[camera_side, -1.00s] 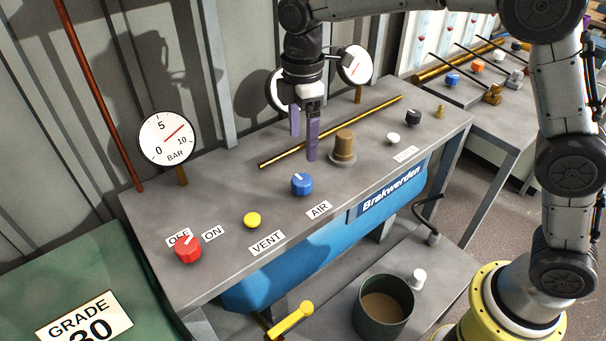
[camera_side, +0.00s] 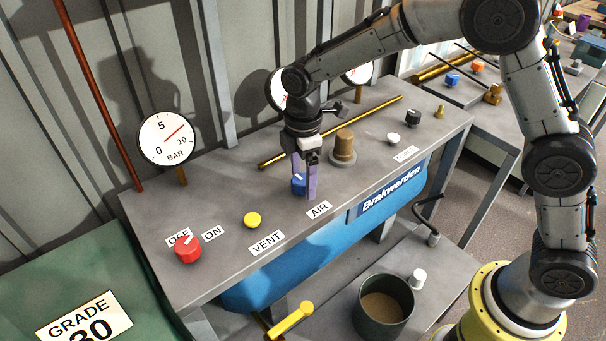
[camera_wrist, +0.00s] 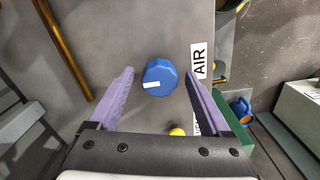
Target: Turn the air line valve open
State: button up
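The air valve is a blue knob (camera_side: 298,184) with a white mark, on the grey bench top behind the AIR label (camera_side: 319,210). In the wrist view the blue knob (camera_wrist: 159,77) sits between my two purple fingers, with a gap on each side. My gripper (camera_side: 305,196) is open around the knob in the side view, pointing down, and one finger hides part of it. In the wrist view my gripper (camera_wrist: 160,80) holds nothing. I cannot tell exactly how far down the fingertips reach beside the knob.
A yellow button (camera_side: 252,220) and a red OFF/ON knob (camera_side: 187,249) lie to the left. A brown fitting (camera_side: 344,147) stands to the right. A brass pipe (camera_side: 375,117) runs behind, and a gauge (camera_side: 166,138) stands at the back left.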

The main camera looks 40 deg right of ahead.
grip_shut()
jog(key=shift+m, duration=0.4)
jog(key=m, duration=0.8)
jog(key=shift+a+r, duration=0.1)
jog(key=m, duration=0.5)
jog(key=shift+s, duration=0.1)
jog(key=m, duration=0.4)
jog(key=shift+a, duration=0.1)
dwell(0.4)
